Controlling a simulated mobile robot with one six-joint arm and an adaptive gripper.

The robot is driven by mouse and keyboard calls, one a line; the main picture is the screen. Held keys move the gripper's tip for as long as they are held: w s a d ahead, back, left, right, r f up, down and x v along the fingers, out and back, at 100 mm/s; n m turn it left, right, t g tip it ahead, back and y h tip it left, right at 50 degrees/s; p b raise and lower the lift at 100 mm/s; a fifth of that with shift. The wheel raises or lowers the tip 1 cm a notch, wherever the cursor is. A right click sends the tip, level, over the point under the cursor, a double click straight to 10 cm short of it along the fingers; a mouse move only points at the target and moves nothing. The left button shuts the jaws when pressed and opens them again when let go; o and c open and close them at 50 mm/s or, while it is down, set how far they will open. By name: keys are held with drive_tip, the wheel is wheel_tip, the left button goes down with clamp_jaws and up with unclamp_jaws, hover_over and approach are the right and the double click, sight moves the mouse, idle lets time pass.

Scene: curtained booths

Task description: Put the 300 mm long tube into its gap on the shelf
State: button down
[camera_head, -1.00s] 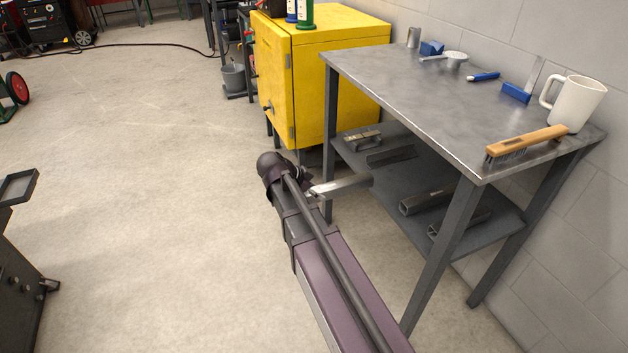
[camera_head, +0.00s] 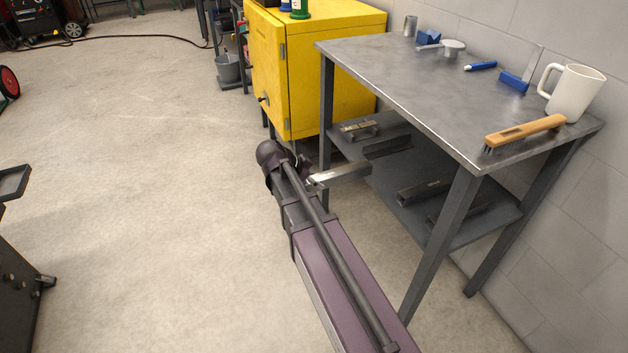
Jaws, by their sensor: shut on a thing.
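The tube (camera_head: 342,174) is a straight, light grey metal piece. It sticks out to the right from the end of my arm, roughly level, with its far end over or near the front edge of the lower shelf (camera_head: 398,172) of the metal table. I cannot tell whether it touches the shelf. My gripper (camera_head: 311,181) is shut on the tube's near end; its fingers are mostly hidden by my wrist. On the shelf lie a dark profile (camera_head: 387,147) behind the tube's end and a dark hollow profile (camera_head: 424,192) further right, with bare shelf between them.
Another dark piece (camera_head: 458,213) and a small metal object (camera_head: 360,129) lie on the shelf. Table legs (camera_head: 327,120) (camera_head: 440,245) bound the shelf's front. A yellow cabinet (camera_head: 300,85) stands behind my wrist. The tabletop holds a brush (camera_head: 527,132) and a mug (camera_head: 574,92).

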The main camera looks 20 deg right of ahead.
drive_tip(key=shift+w+d+f+b, duration=0.45)
drive_tip(key=shift+d+f+b, duration=0.2)
drive_tip(key=shift+d, duration=4.7)
drive_tip(key=shift+w+d+f+b, duration=0.4)
drive_tip(key=shift+d+f+b, duration=0.3)
drive_tip(key=shift+d, duration=4.65)
drive_tip(key=shift+w+d+f+b, duration=0.45)
drive_tip(key=shift+d+f+b, duration=0.2)
drive_tip(key=shift+d, duration=4.7)
drive_tip(key=shift+a+f+b, duration=0.1)
drive_tip(key=shift+f+b, duration=0.6)
drive_tip(key=shift+c, duration=0.2)
unclamp_jaws()
drive_tip(key=shift+r, duration=0.1)
